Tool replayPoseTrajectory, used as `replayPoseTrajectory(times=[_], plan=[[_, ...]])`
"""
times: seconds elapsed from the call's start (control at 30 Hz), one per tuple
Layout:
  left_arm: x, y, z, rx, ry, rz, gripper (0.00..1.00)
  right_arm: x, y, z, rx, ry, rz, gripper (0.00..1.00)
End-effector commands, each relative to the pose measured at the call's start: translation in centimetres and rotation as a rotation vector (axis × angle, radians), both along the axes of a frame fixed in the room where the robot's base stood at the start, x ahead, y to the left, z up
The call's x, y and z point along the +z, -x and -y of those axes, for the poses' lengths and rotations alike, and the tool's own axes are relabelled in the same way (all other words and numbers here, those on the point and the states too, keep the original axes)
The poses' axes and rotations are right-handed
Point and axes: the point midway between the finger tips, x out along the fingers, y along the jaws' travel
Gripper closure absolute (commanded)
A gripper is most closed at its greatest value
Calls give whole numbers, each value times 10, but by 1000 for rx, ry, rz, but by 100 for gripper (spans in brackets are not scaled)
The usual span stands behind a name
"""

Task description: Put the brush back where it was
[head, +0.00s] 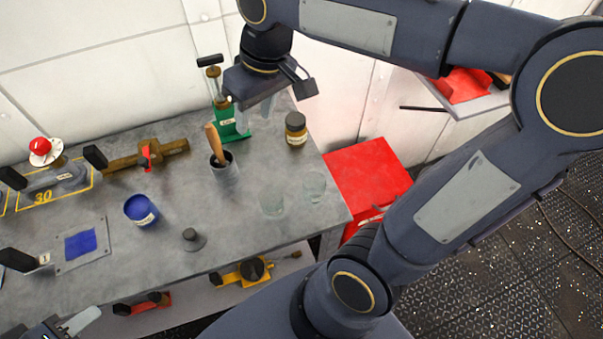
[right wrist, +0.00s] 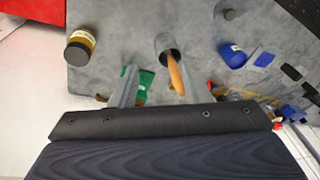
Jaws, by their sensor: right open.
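The brush (head: 214,142) has a wooden handle and stands tilted in a dark grey cylindrical cup (head: 226,174) on the grey bench. Its lower end is hidden inside the cup. My right gripper (head: 254,117) is open and empty above the bench, up and to the right of the handle in the head view. In the right wrist view, the handle (right wrist: 177,75) shows between the two spread fingers and points toward the camera; I see no contact. Part of my left gripper (head: 75,322) shows at the bottom left edge; its jaws are mostly cut off.
A green-based tool (head: 232,128) stands close behind the cup. An amber jar (head: 296,130) and two clear glasses (head: 272,204) are to the right. A blue pot (head: 141,210) and a small grey weight (head: 193,239) stand in front. A red cabinet (head: 370,172) is beside the bench.

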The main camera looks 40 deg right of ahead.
Motion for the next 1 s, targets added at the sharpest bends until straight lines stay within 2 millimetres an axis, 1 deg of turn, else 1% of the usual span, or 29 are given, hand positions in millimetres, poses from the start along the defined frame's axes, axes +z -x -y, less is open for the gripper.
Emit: replayPoseTrajectory(times=[0.03, 0.1, 0.2, 0.3, 0.33, 0.4, 0.53, 1.0], plan=[[0, 0, 0, 0, 0, 0, 64, -6, 25, 11, -51, -40, 37, 57], [0, 0, 0, 0, 0, 0, 64, -18, 55, 18, -114, -98, 86, 57], [0, 0, 0, 0, 0, 0, 64, -37, 88, 20, -200, -169, 153, 57], [0, 0, 0, 0, 0, 0, 64, -55, 111, 18, -267, -221, 206, 57], [0, 0, 0, 0, 0, 0, 64, -60, 116, 17, -283, -233, 220, 57], [0, 0, 0, 0, 0, 0, 64, -67, 124, 15, -310, -254, 242, 57], [0, 0, 0, 0, 0, 0, 64, -74, 130, 13, -334, -270, 261, 57], [0, 0, 0, 0, 0, 0, 64, -74, 130, 12, -332, -270, 260, 57]])
